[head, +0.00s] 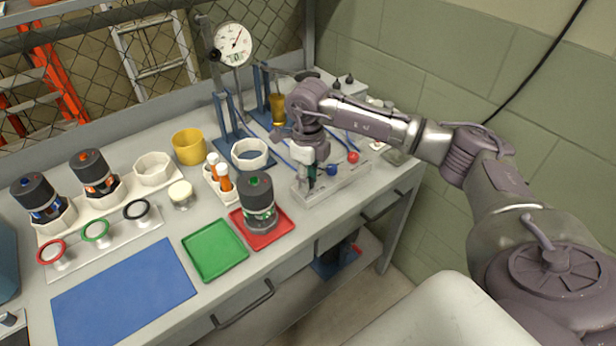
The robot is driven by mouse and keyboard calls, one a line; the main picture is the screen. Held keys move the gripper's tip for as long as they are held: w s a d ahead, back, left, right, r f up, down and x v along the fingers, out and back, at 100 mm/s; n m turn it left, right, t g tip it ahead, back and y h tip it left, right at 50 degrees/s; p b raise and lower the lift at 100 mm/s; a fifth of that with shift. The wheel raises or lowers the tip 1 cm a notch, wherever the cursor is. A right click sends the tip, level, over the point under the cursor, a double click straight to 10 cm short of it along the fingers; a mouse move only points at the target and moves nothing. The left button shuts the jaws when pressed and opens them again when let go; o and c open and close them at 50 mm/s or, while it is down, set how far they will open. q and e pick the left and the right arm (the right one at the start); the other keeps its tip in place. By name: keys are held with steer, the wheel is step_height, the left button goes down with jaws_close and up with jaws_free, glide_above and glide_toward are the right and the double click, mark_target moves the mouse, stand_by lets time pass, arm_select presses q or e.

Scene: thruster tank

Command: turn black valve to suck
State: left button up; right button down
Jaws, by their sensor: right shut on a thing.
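A clear valve block (343,180) lies on the right part of the workbench. A red valve knob (353,157) and a blue valve knob (333,170) stand on it. My right gripper (310,178) points down over the left end of the block, left of the blue knob. It is shut on the black valve there, which its fingers mostly hide. Which way the valve is turned cannot be seen. My left gripper is not in view.
A dark cylinder with a green top (258,205) stands on a red tray (283,229), beside an empty green tray (215,262). A dial gauge (233,43) rises behind on a stand. A blue mat (125,295) lies clear at the front left.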

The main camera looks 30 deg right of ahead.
steer(key=c, duration=0.8)
jaws_free()
steer(key=shift+c, duration=0.2)
steer(key=shift+r, duration=0.1)
step_height(320, 180, up, 12)
